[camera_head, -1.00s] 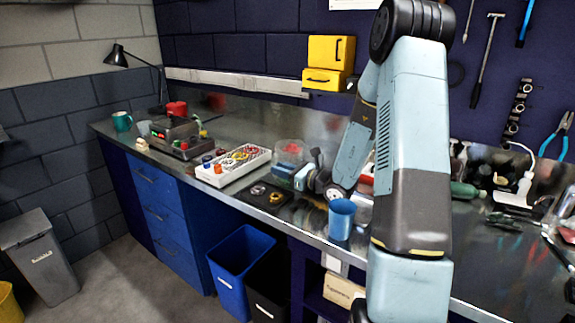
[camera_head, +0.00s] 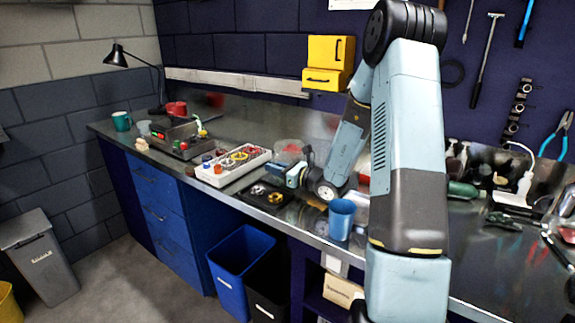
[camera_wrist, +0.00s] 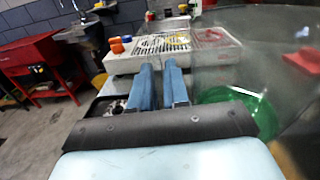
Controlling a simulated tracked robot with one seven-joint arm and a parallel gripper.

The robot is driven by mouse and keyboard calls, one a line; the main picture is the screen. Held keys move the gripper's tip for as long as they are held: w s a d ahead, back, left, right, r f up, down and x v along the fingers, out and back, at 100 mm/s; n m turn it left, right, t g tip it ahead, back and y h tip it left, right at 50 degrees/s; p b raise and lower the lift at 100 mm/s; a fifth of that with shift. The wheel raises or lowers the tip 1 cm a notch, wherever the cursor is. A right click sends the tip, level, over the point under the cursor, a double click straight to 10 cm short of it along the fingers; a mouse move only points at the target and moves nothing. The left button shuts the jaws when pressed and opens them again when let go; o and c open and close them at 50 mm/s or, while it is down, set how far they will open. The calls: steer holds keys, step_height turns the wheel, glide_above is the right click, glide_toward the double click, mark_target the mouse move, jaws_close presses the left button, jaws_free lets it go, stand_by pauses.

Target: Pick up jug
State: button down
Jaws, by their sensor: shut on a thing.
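A clear, see-through jug (camera_wrist: 255,60) fills the right of the wrist view, with green showing at its bottom. In the head view the clear jug (camera_head: 289,152) stands on the bench just behind my gripper (camera_head: 284,171), with red showing through it. In the wrist view the two blue fingers of my gripper (camera_wrist: 160,70) are close together at the jug's left side. They are shut on part of the jug. The exact gripped part is thin and hard to make out.
A white tray of colourful parts (camera_head: 213,180) lies left of the gripper. A blue cup (camera_head: 341,219) stands near the bench's front edge, close to my arm. A dark mat (camera_head: 250,198) lies in front.

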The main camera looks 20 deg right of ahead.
mark_target(274, 156)
steer(key=shift+r, duration=0.2)
stand_by(0.3)
steer(key=shift+r, duration=1.35)
steer(key=s+r, duration=1)
steer(key=s, duration=0.4)
